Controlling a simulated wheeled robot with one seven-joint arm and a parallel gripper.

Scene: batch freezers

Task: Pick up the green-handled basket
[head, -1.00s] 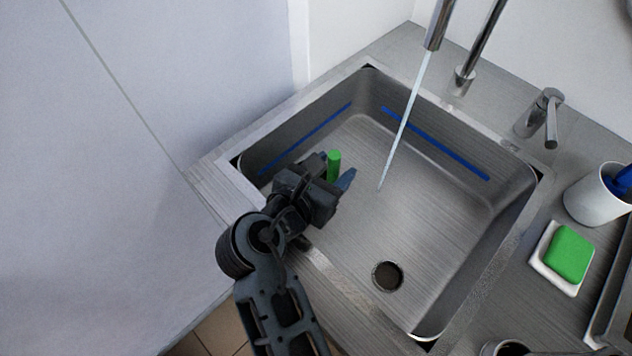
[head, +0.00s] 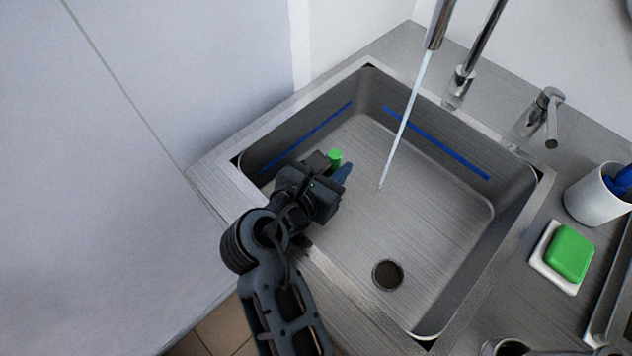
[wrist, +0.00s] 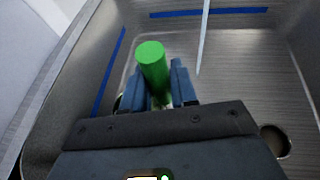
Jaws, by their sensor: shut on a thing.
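A green handle (wrist: 153,68) stands between the two blue fingertips of my gripper (wrist: 158,85) in the wrist view, and the fingers are shut on it. In the head view only the top of the green handle (head: 334,159) shows just beyond my gripper (head: 335,177). My gripper is inside the left part of the steel sink (head: 440,215). The basket below the handle is almost wholly hidden by the gripper. I cannot tell whether it touches the sink floor.
A stream of water (head: 405,120) falls from the faucet (head: 437,25) right of my gripper. The drain (head: 387,275) is nearer. A green sponge (head: 569,253) on a white dish and a white cup (head: 597,196) stand on the right counter. A pale wall rises at left.

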